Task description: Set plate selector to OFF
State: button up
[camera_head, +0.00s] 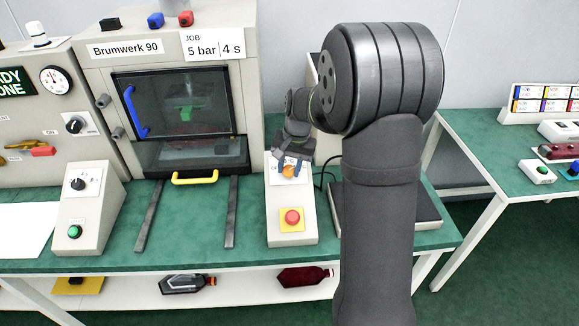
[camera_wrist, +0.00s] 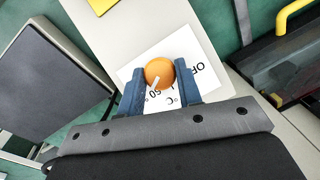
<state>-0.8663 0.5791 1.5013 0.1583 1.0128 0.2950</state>
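The plate selector is an orange round knob (camera_wrist: 159,72) with a white pointer mark, on a white label plate (camera_wrist: 186,50) printed with "OFF", "50" and "C". In the wrist view the pointer mark points down and slightly left, toward the "50", away from "OFF" at the right. My gripper (camera_wrist: 160,75) has its two blue fingers on either side of the knob, very close to it. I cannot tell whether they press on it. In the head view my gripper (camera_head: 290,165) is over the knob (camera_head: 289,171) on a sloped beige box (camera_head: 281,200).
A red button on a yellow plate (camera_head: 292,218) sits lower on the same box. Left of it stands the Brumwerk 90 press with a yellow handle (camera_head: 195,178) and dark rails. A dark flat plate (camera_wrist: 52,85) lies close on the other side of the box.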

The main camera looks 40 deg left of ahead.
dwell(0.3)
jog(key=n+t+h, duration=0.1)
jog(key=n, duration=0.2)
jog(key=n+t+h, duration=0.1)
jog(key=n, duration=0.2)
jog(key=shift+s+a, duration=0.15)
jog(key=shift+a, duration=0.05)
jog(key=n+t, duration=0.1)
jog(key=n, duration=0.2)
jog(key=shift+s+h, duration=0.1)
jog(key=shift+h, duration=0.2)
jog(key=n+t, duration=0.2)
jog(key=n, duration=0.1)
jog(key=shift+s+n, duration=0.1)
jog(key=shift+n, duration=0.2)
jog(key=n+t, duration=0.2)
jog(key=n, duration=0.3)
jog(key=shift+s+f, duration=0.1)
jog(key=shift+s, duration=0.05)
jog(key=shift+d+f+n+t+y, duration=0.1)
jog(key=shift+n+t+y, duration=0.35)
jog(key=shift+n, duration=0.75)
jog(key=shift+n+t+y, duration=0.35)
jog(key=shift+n+t, duration=0.1)
jog(key=shift+n, duration=0.75)
